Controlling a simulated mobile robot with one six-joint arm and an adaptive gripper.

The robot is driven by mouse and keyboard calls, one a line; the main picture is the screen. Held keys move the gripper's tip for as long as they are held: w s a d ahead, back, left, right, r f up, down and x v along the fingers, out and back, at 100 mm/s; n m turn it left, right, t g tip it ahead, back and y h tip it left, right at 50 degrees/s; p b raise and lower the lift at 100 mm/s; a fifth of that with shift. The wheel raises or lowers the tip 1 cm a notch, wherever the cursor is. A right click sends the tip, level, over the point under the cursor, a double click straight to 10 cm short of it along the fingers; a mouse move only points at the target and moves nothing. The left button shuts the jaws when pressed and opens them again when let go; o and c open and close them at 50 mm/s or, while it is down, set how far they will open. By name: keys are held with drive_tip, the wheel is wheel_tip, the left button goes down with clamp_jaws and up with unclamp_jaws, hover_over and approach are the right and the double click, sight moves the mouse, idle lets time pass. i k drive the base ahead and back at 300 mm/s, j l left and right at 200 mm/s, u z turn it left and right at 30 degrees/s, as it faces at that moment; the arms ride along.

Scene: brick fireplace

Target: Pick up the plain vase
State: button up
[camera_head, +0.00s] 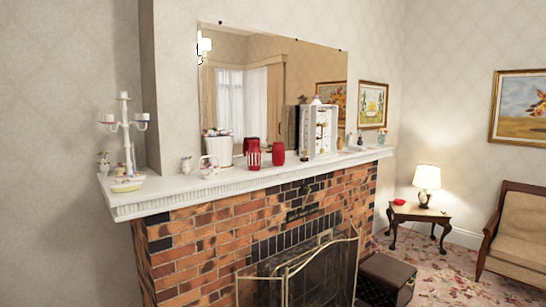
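Two red vessels stand close together on the white mantel shelf (170,186). The right one, a plain red vase (278,154), has a smooth surface with no visible pattern. The left one, a red vase (253,154), shows pale marks or stripes. Both are upright in front of the mirror. My gripper is not in view, so its state does not show.
The mantel also holds a white candelabra (125,130), a white bucket (218,149), a small white basket (208,167) and a white cabinet (320,130). Below, a brass fire screen (290,270) and a dark box (385,279) stand before the brick fireplace (200,240).

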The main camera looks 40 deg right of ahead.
sight(278, 148)
drive_tip(key=i+l+z, duration=0.2)
drive_tip(key=l+z, duration=0.2)
drive_tip(key=i+l+z, duration=0.6)
drive_tip(key=l+z, duration=0.15)
drive_tip(key=l, duration=0.1)
